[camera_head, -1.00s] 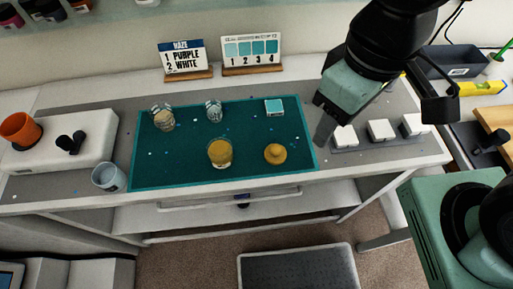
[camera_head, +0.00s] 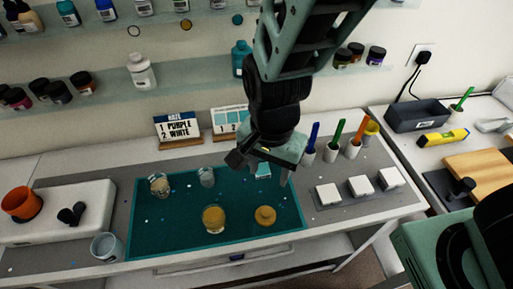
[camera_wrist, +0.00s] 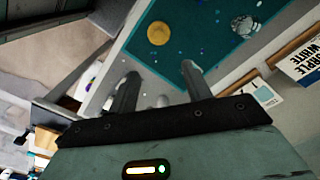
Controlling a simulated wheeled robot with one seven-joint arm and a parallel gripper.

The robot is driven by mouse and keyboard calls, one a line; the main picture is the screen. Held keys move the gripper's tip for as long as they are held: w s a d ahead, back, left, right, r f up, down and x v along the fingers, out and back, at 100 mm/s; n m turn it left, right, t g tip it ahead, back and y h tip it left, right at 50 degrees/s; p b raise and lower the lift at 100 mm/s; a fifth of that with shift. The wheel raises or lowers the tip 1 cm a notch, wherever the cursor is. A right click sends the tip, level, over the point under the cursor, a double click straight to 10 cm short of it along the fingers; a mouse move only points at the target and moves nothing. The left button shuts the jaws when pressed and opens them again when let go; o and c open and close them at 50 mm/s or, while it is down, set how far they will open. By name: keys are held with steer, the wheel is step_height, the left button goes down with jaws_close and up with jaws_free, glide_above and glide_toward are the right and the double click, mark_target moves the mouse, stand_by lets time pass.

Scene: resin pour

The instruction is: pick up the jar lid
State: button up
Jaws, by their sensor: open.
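The jar lid, a round golden-brown disc with a small raised centre (camera_head: 265,215), lies on the front right part of the teal mat (camera_head: 165,240). It also shows in the wrist view (camera_wrist: 158,33), beyond the fingertips. A jar with amber contents (camera_head: 213,219) stands just left of the lid. My gripper (camera_head: 264,170) is open and empty, above the back right part of the mat, behind and apart from the lid. In the wrist view its two fingers (camera_wrist: 160,72) are spread with nothing between them.
Two glass jars (camera_head: 159,184) (camera_head: 206,177) stand at the mat's back. A teal square (camera_head: 262,171) is partly hidden by my gripper. A clear cup (camera_head: 106,247) stands front left. White blocks (camera_head: 361,186) and tool cups (camera_head: 331,153) are to the right. Sign cards (camera_head: 178,129) stand behind.

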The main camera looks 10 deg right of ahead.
steer(key=b, duration=0.3)
glide_above(266, 211)
steer(key=f, duration=1)
steer(key=shift+w+d+f, duration=0.1)
steer(key=shift+w+f, duration=0.05)
steer(key=shift+w, duration=0.1)
steer(key=shift+s+f+b, duration=0.15)
steer(key=shift+f+b, duration=0.15)
steer(key=shift+f, duration=1.25)
steer(key=shift+s+f+b, duration=0.1)
steer(key=shift+f+b, duration=0.2)
steer(key=shift+f, duration=1.25)
steer(key=c, duration=1.1)
